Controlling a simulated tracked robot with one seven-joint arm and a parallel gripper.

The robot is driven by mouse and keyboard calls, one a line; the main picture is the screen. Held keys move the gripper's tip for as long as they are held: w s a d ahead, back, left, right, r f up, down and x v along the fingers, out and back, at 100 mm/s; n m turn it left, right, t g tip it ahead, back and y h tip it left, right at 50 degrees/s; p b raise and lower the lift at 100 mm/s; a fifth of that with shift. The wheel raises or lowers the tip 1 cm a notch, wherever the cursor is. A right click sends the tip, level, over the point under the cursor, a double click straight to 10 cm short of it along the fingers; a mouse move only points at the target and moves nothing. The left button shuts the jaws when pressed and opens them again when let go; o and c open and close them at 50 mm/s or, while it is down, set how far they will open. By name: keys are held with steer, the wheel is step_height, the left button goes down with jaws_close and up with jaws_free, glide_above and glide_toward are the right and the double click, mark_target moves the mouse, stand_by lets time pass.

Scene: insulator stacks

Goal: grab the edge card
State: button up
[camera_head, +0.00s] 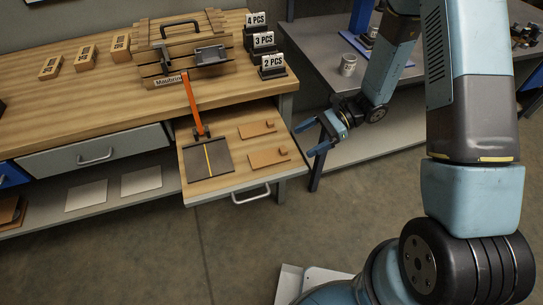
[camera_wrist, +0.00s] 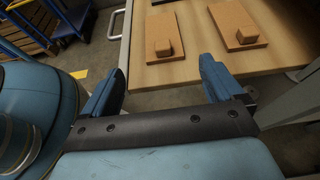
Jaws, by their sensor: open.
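Two flat brown cards, each with a small raised block, lie in the open wooden drawer (camera_head: 228,178). The one nearer the drawer's front edge (camera_head: 268,158) shows at the left in the wrist view (camera_wrist: 160,22). The other card (camera_head: 257,129) lies further back and shows at the right in the wrist view (camera_wrist: 232,17). No marking tells which is the edge card. My gripper (camera_head: 312,136) is open and empty, just right of the drawer and apart from both cards. In the wrist view its two blue fingers (camera_wrist: 160,86) point toward the cards.
A dark pad with a yellow stripe (camera_head: 196,163) and an orange-handled tool (camera_head: 192,104) are in the drawer's left part. A slatted crate (camera_head: 165,72), small boxes (camera_head: 87,57) and number signs (camera_head: 272,64) stand on the bench. A grey table with a mug (camera_head: 348,65) is behind my arm.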

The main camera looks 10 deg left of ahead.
mark_target(289, 153)
steer(key=shift+w+a+x, duration=0.1)
steer(key=shift+w+x, duration=0.05)
steer(key=shift+x, duration=1.45)
steer(key=shift+w+a+x, duration=0.15)
steer(key=shift+x, duration=1.45)
steer(key=shift+r, duration=0.15)
steer(key=shift+c, duration=0.2)
steer(key=c, duration=1.1)
steer(key=shift+r, duration=0.1)
